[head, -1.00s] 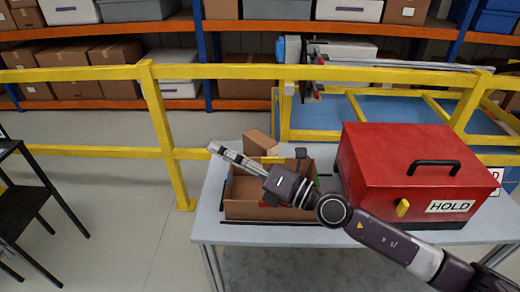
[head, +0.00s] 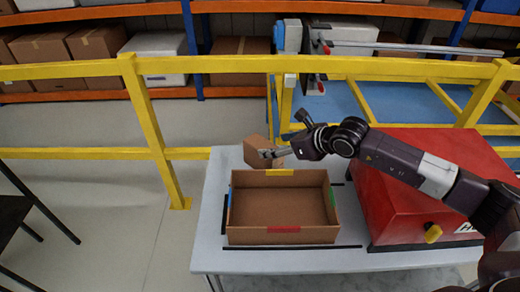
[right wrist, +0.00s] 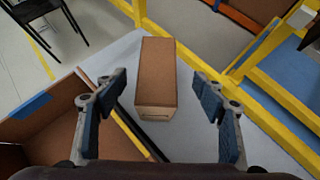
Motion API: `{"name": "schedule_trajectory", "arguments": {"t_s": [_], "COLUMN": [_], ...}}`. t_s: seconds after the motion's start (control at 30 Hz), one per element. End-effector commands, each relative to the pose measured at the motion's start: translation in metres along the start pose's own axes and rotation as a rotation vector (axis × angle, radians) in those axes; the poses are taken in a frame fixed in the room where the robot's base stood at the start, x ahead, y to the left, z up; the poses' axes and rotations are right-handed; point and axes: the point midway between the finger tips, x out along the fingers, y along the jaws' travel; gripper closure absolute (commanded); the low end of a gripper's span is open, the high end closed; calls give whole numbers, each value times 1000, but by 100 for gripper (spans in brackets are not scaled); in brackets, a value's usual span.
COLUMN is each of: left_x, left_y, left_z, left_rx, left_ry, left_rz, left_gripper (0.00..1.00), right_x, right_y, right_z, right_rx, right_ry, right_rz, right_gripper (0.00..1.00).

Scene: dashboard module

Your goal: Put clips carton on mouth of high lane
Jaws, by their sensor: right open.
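A small brown carton (head: 252,149), likely the clips carton, stands on the table behind the open brown box. It carries no label that I can read. My right gripper (head: 272,153) is at the carton in the head view and hides part of it. In the right wrist view the right gripper (right wrist: 158,90) is open, its dark fingers spread on either side, with the carton (right wrist: 156,75) ahead between them and a gap on each side. I cannot tell which structure is the high lane. My left gripper is not in view.
The open, empty box (head: 283,239) with coloured edge marks stands at the front of the grey table (head: 212,225). A red box (head: 390,210) stands at the right under my right arm. A yellow railing (head: 150,130) runs behind, with a blue-decked frame (head: 385,100) beyond.

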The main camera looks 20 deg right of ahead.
Motion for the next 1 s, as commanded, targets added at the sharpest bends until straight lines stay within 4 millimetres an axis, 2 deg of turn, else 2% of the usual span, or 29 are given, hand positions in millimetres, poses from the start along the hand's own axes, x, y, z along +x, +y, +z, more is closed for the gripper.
{"name": "schedule_trajectory", "arguments": {"t_s": [0.47, 0.6, 0.93, 1.0], "left_x": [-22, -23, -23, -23], "left_y": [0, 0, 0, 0], "left_z": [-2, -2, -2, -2], "left_rx": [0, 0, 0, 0], "left_ry": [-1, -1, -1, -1], "left_rz": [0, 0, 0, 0], "left_gripper": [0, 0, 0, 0], "right_x": [51, 67, 74, 73], "right_y": [1, 1, 1, 1], "right_z": [-2, -4, -5, -5], "right_rx": [1, 2, 1, 1], "right_ry": [-1, -1, -2, -2], "right_rz": [3, 3, 3, 3], "right_gripper": [36, 36, 36, 42]}}
